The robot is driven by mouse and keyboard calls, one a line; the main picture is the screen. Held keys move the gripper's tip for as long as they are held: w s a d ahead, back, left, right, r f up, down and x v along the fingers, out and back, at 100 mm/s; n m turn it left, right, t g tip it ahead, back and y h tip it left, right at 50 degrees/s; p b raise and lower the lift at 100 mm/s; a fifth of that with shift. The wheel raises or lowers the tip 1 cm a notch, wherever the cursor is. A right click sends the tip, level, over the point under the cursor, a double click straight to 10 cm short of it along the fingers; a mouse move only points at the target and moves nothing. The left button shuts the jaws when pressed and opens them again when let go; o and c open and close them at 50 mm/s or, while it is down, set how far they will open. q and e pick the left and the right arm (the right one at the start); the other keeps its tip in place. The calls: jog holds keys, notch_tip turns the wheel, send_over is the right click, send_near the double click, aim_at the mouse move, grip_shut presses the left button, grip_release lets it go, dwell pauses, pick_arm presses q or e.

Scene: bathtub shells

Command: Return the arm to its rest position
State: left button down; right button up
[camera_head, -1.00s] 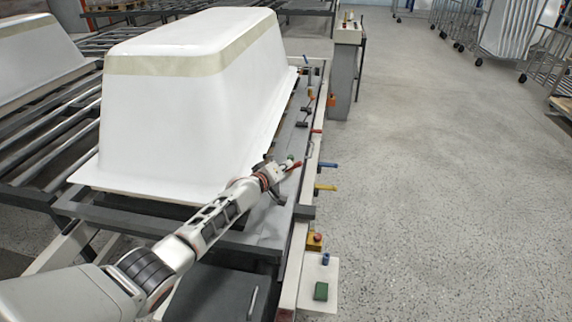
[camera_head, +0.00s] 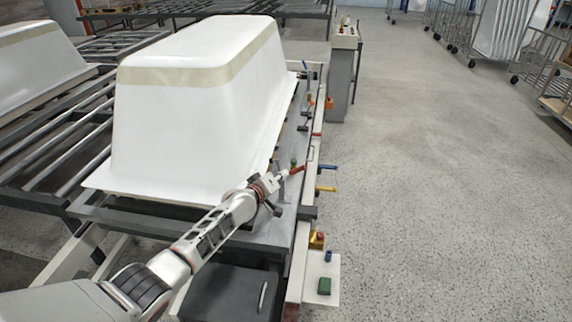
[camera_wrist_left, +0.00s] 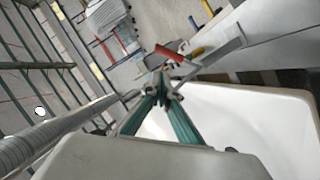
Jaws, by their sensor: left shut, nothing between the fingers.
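My left arm comes in from the lower left in the head view. Its gripper (camera_head: 279,178) is over the right edge of the conveyor table, by the near right corner of a white bathtub shell (camera_head: 180,130). In the left wrist view the gripper (camera_wrist_left: 161,82) has its greenish fingers drawn together at the tips, shut with nothing between them. A red-handled clamp (camera_head: 296,169) lies close to the fingertips; a red handle also shows in the left wrist view (camera_wrist_left: 168,53). I cannot tell whether the fingers touch it. My right gripper is not in view.
Blue (camera_head: 327,167) and yellow (camera_head: 326,189) handles stick out from the table's right side. A control post (camera_head: 341,75) stands at the back. A small plate with a green block (camera_head: 324,286) is at the front. The floor at right (camera_head: 440,190) is open.

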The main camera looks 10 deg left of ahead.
pick_arm(q)
jog(key=s+f+m+g, duration=0.1)
jog(key=s+f+m, duration=0.1)
jog(key=s+f, duration=0.45)
jog(key=s+f+m, duration=0.1)
jog(key=s+f, duration=0.3)
jog(key=s, duration=0.6)
jog(key=s+f+m+g, duration=0.1)
jog(key=s+f+m, duration=0.1)
jog(key=s+f, duration=0.45)
jog(key=s+a+r+m+y, duration=0.1)
jog(key=s+a+m, duration=0.1)
jog(key=s, duration=1)
jog(key=s+a+m+g+y, duration=0.1)
jog(key=s+a+m, duration=0.2)
jog(key=s, duration=0.9)
jog(key=shift+s+a+r+y, duration=0.3)
jog(key=shift+s+a+r, duration=0.05)
jog(key=shift+a, duration=0.85)
